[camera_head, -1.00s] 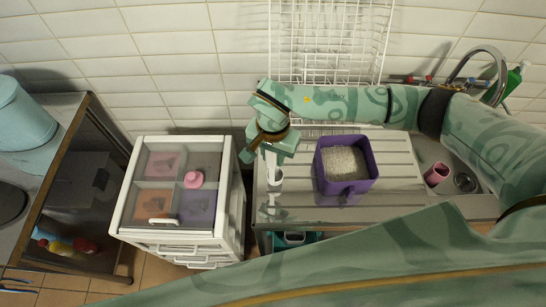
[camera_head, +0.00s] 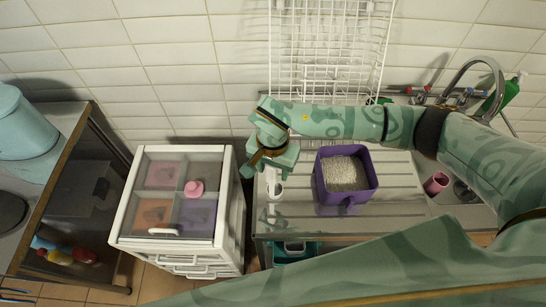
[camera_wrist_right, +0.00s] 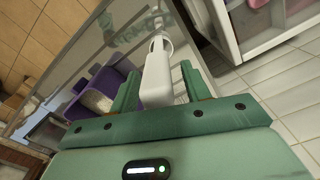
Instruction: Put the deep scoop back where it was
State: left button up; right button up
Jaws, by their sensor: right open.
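The scoop (camera_head: 274,191) is white and stands or lies at the left end of the metal drainboard, just below my right gripper in the head view. In the right wrist view its white handle (camera_wrist_right: 157,78) lies between the two fingers, with a loop at its far end. My right gripper (camera_head: 263,168) is open around the handle; in the wrist view its fingers (camera_wrist_right: 158,90) flank it with visible gaps. The scoop's bowl is not clearly seen. A purple square container (camera_head: 345,197) filled with pale grains stands right of the scoop. My left gripper is out of view.
A white wire rack (camera_head: 330,45) is behind. A pink cup (camera_head: 436,183) and tap (camera_head: 490,65) are right. A gap separates drawers and drainboard.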

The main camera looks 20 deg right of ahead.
notch_tip(320, 180, up, 11)
jog(key=shift+r+b, duration=0.15)
jog(key=shift+b, duration=0.25)
